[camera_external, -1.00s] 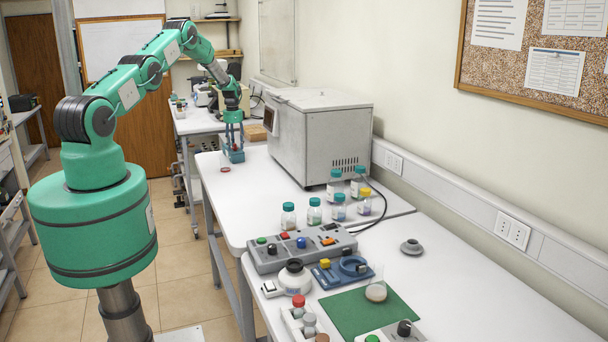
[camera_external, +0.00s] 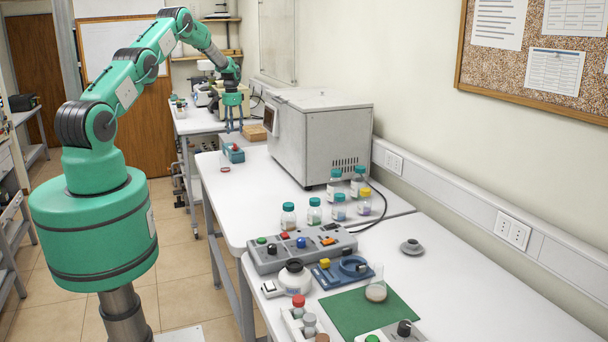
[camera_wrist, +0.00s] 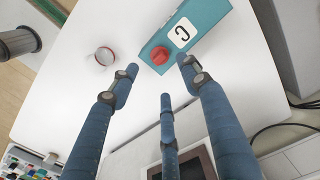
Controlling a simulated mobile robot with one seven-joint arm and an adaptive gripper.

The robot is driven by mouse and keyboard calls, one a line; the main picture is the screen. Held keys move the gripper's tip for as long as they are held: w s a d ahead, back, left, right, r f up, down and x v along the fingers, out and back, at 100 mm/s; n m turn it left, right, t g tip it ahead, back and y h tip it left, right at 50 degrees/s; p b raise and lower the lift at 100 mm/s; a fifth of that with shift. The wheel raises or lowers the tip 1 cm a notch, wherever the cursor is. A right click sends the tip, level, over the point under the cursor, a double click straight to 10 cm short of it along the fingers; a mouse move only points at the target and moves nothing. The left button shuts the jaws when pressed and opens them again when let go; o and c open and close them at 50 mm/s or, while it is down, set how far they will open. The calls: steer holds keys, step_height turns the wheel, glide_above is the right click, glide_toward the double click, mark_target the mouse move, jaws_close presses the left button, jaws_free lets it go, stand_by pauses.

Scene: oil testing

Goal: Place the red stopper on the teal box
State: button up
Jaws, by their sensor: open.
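The teal box (camera_external: 231,155) lies on the white table at the far end, left of the big grey machine. It also shows in the wrist view (camera_wrist: 208,14), with a white label bearing a dark letter. The red stopper (camera_wrist: 159,56) rests on the box's top, near one end; in the external view it is a small red spot (camera_external: 235,146). My gripper (camera_external: 232,129) is above and slightly behind the box. Its blue fingers (camera_wrist: 158,76) are spread and empty, apart from the stopper in the wrist view.
A small round white piece with a red rim (camera_wrist: 105,56) lies near the box. The grey machine (camera_external: 318,140) stands to the right. Several bottles (camera_external: 340,207) and a control panel (camera_external: 300,247) are nearer the camera. The table left of the machine is mostly clear.

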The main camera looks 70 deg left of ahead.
steer(key=shift+r, duration=1.55)
